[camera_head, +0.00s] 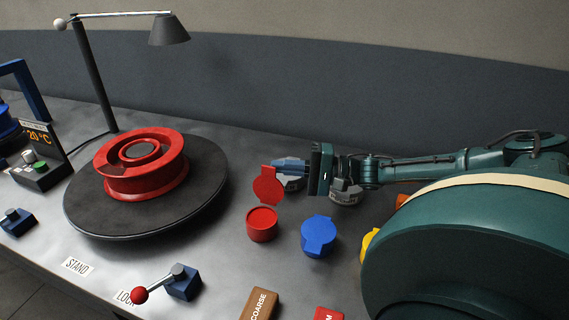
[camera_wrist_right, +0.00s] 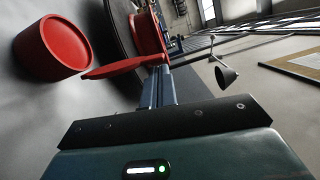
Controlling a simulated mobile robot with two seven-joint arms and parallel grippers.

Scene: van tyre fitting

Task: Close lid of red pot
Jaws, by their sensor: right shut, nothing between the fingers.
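The red pot (camera_head: 262,225) stands on the grey bench, right of the turntable. Its round red lid (camera_head: 268,187) is open and stands upright at the pot's back edge. My right gripper (camera_head: 280,164) is shut and empty, pointing left just behind the lid's upper edge. In the right wrist view, the shut fingers (camera_wrist_right: 158,75) reach the lid (camera_wrist_right: 120,68), which shows nearly edge-on. I cannot tell whether they touch it. The pot (camera_wrist_right: 50,48) shows at the upper left there. My left gripper is not in view.
A blue pot (camera_head: 318,236) with its lid down stands right of the red pot. A red rim (camera_head: 146,165) lies on the black turntable (camera_head: 205,200). A red-knobbed lever (camera_head: 140,294) and a COARSE block (camera_head: 260,304) are in front.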

